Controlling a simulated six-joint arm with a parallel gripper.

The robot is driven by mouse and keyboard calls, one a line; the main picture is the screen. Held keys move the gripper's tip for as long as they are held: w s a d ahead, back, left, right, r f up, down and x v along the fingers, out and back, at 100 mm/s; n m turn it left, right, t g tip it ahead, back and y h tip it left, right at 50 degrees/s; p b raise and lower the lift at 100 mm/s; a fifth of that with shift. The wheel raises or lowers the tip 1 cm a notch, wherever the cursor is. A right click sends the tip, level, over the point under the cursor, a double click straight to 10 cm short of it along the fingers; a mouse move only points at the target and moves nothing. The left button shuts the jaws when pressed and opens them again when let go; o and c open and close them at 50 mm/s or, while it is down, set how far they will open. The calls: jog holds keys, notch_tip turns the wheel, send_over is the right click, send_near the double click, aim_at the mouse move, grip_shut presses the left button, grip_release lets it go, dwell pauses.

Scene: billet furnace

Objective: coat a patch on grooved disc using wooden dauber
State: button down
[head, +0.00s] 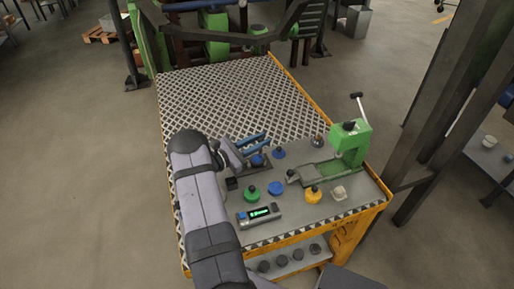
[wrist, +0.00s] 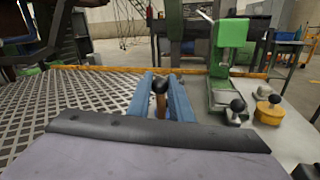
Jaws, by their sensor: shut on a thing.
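My gripper (head: 253,142) shows in the head view as blue fingers above the grey part of the cart top. I cannot make out grooves on any disc, so I cannot tell which is the grooved disc.
A green press (head: 350,146) with a raised lever stands at the right. A yellow knobbed piece (head: 313,196), a pale block (head: 339,193) and a display box (head: 258,215) lie near the front. The perforated plate (head: 225,98) behind is clear.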

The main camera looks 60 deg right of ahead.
jog(key=shift+d+r+p, duration=0.1)
jog(key=shift+r+p, duration=2.4)
jog(key=shift+r, duration=1.5)
